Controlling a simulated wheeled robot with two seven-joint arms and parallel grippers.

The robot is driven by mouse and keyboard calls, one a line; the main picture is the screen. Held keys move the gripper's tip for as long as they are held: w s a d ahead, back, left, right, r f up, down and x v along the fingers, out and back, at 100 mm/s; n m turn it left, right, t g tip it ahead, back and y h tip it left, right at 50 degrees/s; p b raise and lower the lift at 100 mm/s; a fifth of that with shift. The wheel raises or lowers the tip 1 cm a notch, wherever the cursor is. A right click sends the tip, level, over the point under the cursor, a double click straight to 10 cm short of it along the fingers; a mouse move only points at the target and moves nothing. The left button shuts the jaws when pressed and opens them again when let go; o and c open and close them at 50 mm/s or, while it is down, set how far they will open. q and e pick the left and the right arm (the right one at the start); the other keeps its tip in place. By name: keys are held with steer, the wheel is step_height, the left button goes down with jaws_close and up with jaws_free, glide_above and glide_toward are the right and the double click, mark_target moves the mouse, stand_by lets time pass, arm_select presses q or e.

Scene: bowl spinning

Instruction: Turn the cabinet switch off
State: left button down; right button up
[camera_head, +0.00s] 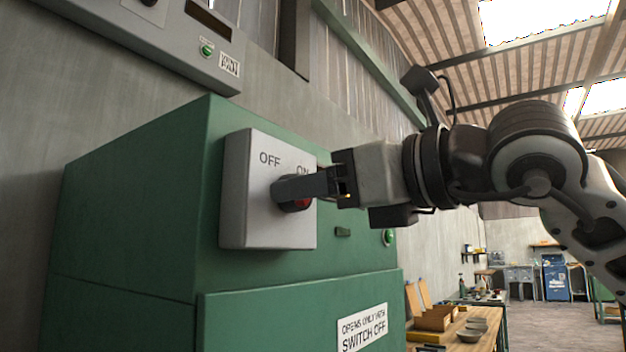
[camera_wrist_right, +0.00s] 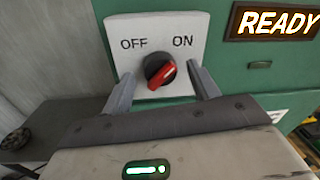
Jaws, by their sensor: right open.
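The cabinet switch is a dark round knob with a red handle (camera_wrist_right: 162,75) on a pale grey box (camera_head: 250,215), labelled OFF on the left and ON on the right. In the right wrist view the red handle slants up to the right, towards ON. The box is fixed to a green cabinet (camera_head: 130,220). My right gripper (camera_head: 285,188) is at the front of the box, its open fingers on either side of the knob in the right wrist view. Whether they touch the knob is not clear. In the head view the fingers hide most of the knob. My left gripper is not in view.
A lit READY sign (camera_wrist_right: 277,22) is on the cabinet right of the box. A label (camera_head: 362,328) reads "opens only with switch off". A grey wall panel (camera_head: 150,38) hangs at upper left. A workbench with bowls (camera_head: 470,335) stands at lower right.

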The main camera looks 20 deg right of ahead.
steer(key=shift+w+a, duration=0.25)
steer(key=shift+w, duration=0.1)
steer(key=shift+c, duration=0.3)
steer(key=c, duration=0.9)
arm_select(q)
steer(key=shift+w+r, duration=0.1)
